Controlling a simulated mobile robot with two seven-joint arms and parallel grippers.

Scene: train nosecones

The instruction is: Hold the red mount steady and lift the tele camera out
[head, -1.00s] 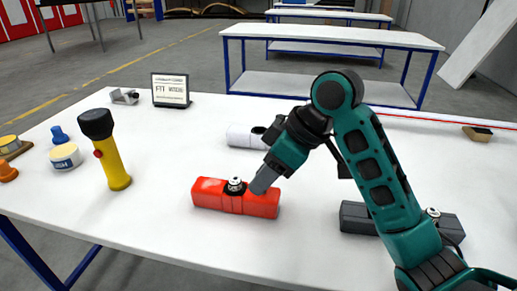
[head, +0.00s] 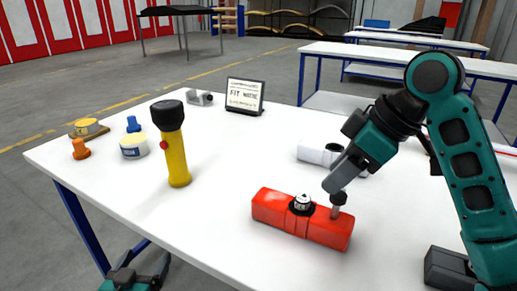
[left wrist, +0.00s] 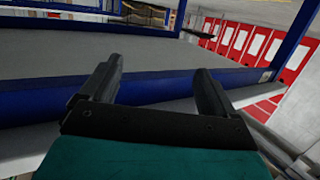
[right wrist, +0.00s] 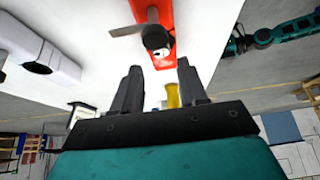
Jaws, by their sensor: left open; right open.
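The red mount (head: 275,209) lies on the white table in the head view, with a small silver-topped round part (head: 303,202) in a black ring on it. A grey post with a dark top (head: 338,200) shows at its right part. I cannot tell which fitting is the tele camera. My right gripper (right wrist: 158,66) is open and empty, above and behind the mount's right half. The mount also shows in the right wrist view (right wrist: 165,18), beyond the fingertips. My left gripper (left wrist: 153,72) is open and empty, low off the table's front left edge, away from the mount.
A yellow flashlight (head: 176,155) stands left of the mount. A white cylinder (head: 316,153) lies behind it, and a dark grey block (head: 443,267) sits at right. A sign (head: 245,95) and small jars are further back.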

